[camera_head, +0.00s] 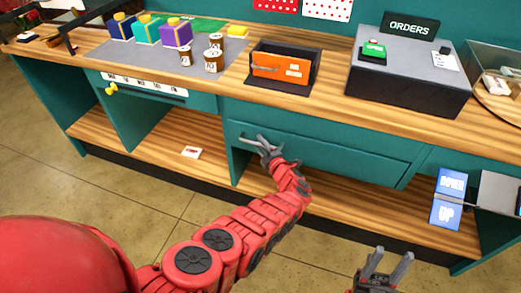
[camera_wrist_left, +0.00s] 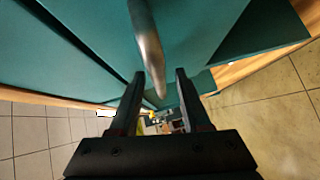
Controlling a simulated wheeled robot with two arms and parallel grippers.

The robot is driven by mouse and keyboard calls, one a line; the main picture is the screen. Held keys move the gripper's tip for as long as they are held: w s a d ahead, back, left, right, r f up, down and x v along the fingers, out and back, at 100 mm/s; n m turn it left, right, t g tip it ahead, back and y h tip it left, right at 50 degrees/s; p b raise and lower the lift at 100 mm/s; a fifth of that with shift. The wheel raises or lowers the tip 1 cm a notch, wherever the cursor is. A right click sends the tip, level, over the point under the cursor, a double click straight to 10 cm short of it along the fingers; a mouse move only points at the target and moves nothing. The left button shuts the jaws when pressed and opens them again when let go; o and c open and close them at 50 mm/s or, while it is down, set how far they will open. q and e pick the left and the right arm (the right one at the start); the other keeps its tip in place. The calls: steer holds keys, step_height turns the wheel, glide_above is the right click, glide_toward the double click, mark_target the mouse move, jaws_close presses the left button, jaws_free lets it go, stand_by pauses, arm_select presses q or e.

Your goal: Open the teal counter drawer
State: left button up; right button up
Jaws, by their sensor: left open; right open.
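The gripper partly hides the handle in the head view. My right gripper (camera_head: 384,264) is open and empty, low in front of the counter.
An orange box (camera_head: 281,67) in a dark holder and a grey orders box (camera_head: 410,75) stand on the countertop. A blue up/down panel (camera_head: 448,200) is at the right. A lower wooden shelf (camera_head: 350,209) lies under the drawer. The floor in front is clear.

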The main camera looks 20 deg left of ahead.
arm_select(q)
steer(key=shift+w+a, duration=0.15)
steer(key=shift+a, duration=0.05)
jaws_close()
stand_by(1.4)
